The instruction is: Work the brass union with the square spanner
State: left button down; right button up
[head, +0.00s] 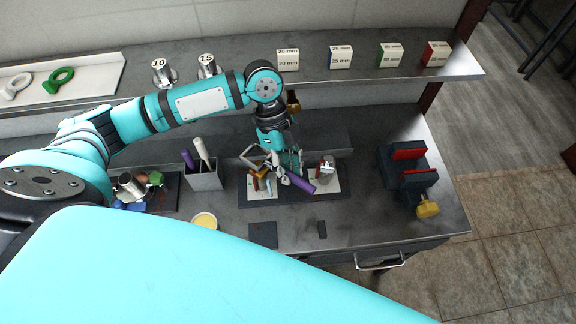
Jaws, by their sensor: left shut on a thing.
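The square spanner has a purple handle (300,183) and a pale, open, square-looking head that shows at the left of my gripper. My left gripper (286,165) is shut on it, low over the dark mat at the bench's middle. The brass union appears to be the brass-coloured fitting (261,181) on the left white plate, just below and beside the spanner head. The gripper and tool partly hide this spot, and I cannot tell whether the head touches the fitting. My right gripper is not in view.
A grey holder (204,180) with handled tools stands left of the mat. A yellow-topped cup (205,220) is in front. A dark clamp-like block with red pads (408,165) stands right. Labelled boxes (340,57) and metal sockets (207,67) line the shelf.

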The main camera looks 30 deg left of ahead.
pick_arm(q)
jog(key=shift+f+b, duration=0.5)
jog(key=shift+f, duration=0.65)
jog(key=shift+f+b, duration=1.05)
jog(key=shift+f, duration=1.15)
jog(key=shift+f, duration=0.1)
